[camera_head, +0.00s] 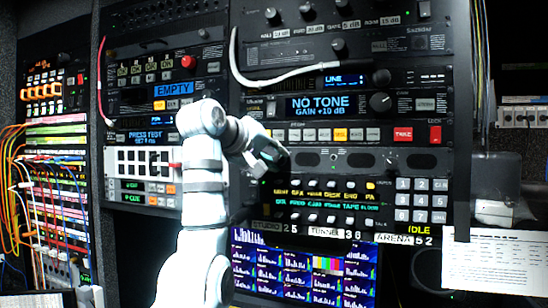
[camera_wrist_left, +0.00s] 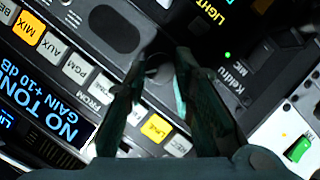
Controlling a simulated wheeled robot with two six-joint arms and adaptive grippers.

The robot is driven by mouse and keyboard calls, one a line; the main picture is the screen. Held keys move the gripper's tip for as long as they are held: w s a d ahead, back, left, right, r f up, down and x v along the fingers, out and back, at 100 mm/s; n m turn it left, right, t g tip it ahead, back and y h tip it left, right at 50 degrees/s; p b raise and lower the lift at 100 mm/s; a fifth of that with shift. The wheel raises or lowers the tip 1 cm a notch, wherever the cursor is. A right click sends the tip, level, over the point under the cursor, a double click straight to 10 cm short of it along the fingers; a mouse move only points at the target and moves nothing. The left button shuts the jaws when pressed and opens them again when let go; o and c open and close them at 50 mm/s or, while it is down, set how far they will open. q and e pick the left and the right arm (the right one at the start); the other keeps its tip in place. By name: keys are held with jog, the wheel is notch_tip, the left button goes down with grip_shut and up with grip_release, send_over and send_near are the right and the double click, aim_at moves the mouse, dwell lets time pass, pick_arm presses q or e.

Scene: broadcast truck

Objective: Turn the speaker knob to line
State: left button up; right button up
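A narrow space lies between the fingertips. I cannot tell whether they touch the knob. The knob's pointer and marks are not readable. The gripper hides this knob in the head view. A lit yellow LINE button (camera_wrist_left: 155,128) is near the fingers. My right gripper is not in view.
Above is the NO TONE display (camera_head: 318,106) with a row of buttons under it and a large knob (camera_head: 380,102). A keypad (camera_head: 421,199) and lit screens (camera_head: 300,268) are below. A white cable (camera_head: 270,80) hangs at the upper left.

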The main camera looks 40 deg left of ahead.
pick_arm(q)
jog(key=shift+m, duration=0.5)
grip_shut()
jog(key=o, duration=1)
grip_release()
jog(key=shift+c, duration=0.2)
jog(key=shift+s+r, duration=0.1)
jog(key=v, duration=0.7)
jog(key=shift+s+d+r, duration=0.15)
jog(key=shift+d, duration=0.1)
